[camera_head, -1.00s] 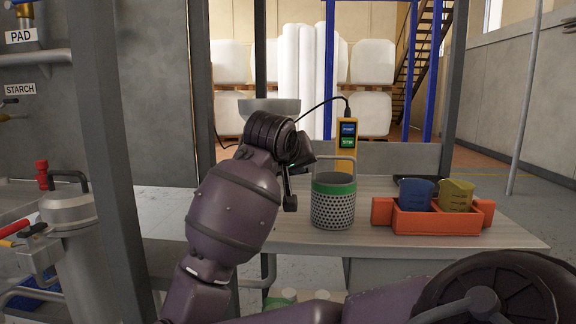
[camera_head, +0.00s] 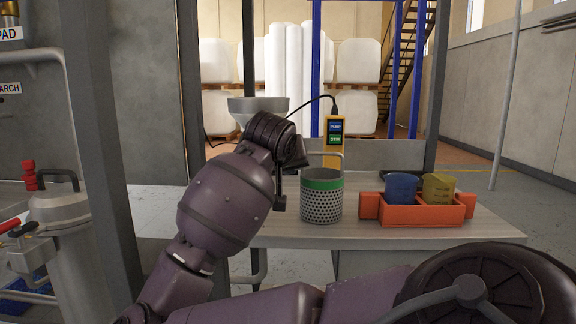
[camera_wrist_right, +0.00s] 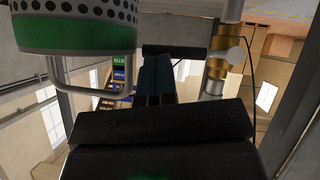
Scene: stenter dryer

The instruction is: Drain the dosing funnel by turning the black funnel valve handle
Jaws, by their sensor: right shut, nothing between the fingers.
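The grey dosing funnel (camera_head: 258,107) stands behind my right wrist in the head view, and its lower part is hidden. In the right wrist view, a brass and grey valve (camera_wrist_right: 217,68) sits on a pipe at upper right. The black valve handle (camera_wrist_right: 176,50) sticks out to the left from it. My right gripper (camera_wrist_right: 154,75) is shut and empty, with its fingertips close to the handle; I cannot tell whether they touch. In the head view the right gripper (camera_head: 281,197) is mostly hidden behind its wrist. My left gripper is out of view.
A perforated cup with a green band (camera_head: 321,203) stands close to the right gripper. An orange tray (camera_head: 415,219) holds blue and yellow jugs. A yellow pump control (camera_head: 334,135) stands behind. A grey post (camera_head: 100,150) rises at left. The table's front right is clear.

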